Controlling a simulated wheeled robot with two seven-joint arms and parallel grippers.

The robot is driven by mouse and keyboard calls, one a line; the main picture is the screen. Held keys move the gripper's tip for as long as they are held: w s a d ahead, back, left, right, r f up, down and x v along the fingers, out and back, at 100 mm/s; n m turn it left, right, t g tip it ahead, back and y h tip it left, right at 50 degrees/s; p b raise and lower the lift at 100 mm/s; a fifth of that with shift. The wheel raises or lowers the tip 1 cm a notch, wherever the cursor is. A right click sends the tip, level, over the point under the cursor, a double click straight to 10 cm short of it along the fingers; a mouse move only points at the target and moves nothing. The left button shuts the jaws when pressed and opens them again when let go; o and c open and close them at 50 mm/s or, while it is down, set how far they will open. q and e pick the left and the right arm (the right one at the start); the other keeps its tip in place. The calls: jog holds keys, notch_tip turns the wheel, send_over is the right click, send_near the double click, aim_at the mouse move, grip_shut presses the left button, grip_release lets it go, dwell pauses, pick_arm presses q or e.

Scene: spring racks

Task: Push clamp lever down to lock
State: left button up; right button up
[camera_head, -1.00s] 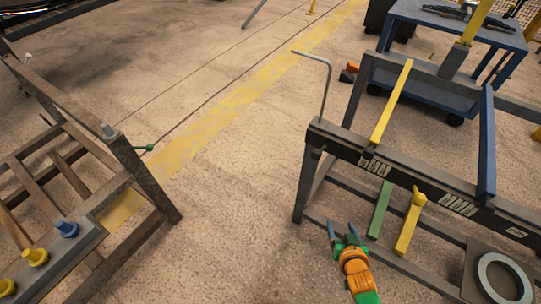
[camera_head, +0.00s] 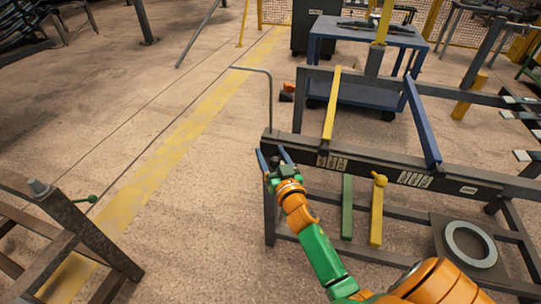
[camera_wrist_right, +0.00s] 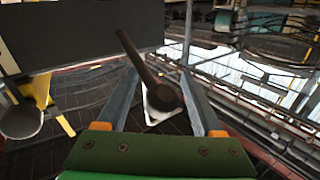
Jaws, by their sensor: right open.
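The dark clamp lever (camera_wrist_right: 140,62) shows in the right wrist view as a slim rod leaning up to the left from a round knob-like end (camera_wrist_right: 165,97). This end lies between the two fingers of my right gripper (camera_wrist_right: 159,74). I cannot tell if the fingers touch it. In the head view my right gripper (camera_head: 273,157) is open at the left end of the dark rack beam (camera_head: 350,166) and covers the lever there. A thin grey bent rod (camera_head: 270,100) rises behind it. My left gripper is not in view.
The rack carries a yellow bar (camera_head: 331,105), a blue bar (camera_head: 421,120), and hanging green (camera_head: 347,205) and yellow (camera_head: 377,210) bars. A pale ring (camera_head: 470,244) lies at lower right. A blue cart (camera_head: 350,93) stands behind. Another rack (camera_head: 95,235) is at left, with clear floor between.

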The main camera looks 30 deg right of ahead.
grip_shut()
jog(key=shift+f, duration=0.1)
dwell(1.2)
